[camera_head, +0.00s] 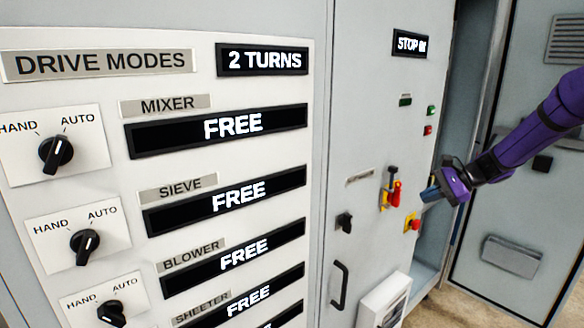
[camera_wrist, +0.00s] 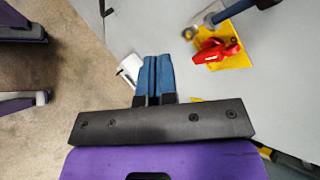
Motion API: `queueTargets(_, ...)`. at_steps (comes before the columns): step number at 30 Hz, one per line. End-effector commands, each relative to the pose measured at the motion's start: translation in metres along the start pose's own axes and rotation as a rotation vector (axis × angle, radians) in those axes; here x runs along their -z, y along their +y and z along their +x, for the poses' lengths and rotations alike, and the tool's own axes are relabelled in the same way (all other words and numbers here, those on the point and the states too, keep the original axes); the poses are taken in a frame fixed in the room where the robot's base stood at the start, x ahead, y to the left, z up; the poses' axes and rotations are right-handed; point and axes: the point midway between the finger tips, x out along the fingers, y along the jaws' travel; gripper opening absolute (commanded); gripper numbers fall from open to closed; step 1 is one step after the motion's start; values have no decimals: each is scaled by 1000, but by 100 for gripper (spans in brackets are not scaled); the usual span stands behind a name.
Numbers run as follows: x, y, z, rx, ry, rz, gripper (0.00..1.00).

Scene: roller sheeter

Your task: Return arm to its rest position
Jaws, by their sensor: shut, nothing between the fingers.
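My purple arm comes in from the right in the camera_head view. My gripper (camera_head: 430,193) is in front of the grey cabinet door, just right of a red and yellow switch handle (camera_head: 395,193). In the camera_wrist view the blue fingers of my gripper (camera_wrist: 157,75) are together, with nothing between them. The red switch handle on its yellow plate (camera_wrist: 217,50) lies to the right of the fingers, apart from them.
A red button on a yellow box (camera_head: 412,223) sits just below my gripper. A black door handle (camera_head: 340,285) and a white box (camera_head: 384,302) are lower down. The drive modes panel (camera_head: 75,185) with several knobs stands at left. Floor (camera_wrist: 70,75) shows in the camera_wrist view.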

Motion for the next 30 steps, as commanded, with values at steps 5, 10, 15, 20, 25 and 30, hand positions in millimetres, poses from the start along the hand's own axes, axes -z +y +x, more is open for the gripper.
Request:
queueTargets(5, -65, 12, -11, -118, 83, -173, 0)
queueTargets(10, -120, 32, -24, -222, 160, -332, 0)
queueTargets(15, -169, 57, -40, -315, 236, -488, 0)
queueTargets(20, -210, 84, -56, -394, 306, -633, 0)
queueTargets(25, -248, 118, -74, -470, 379, -784, 0)
queueTargets(30, -278, 154, -92, -535, 449, -931, 0)
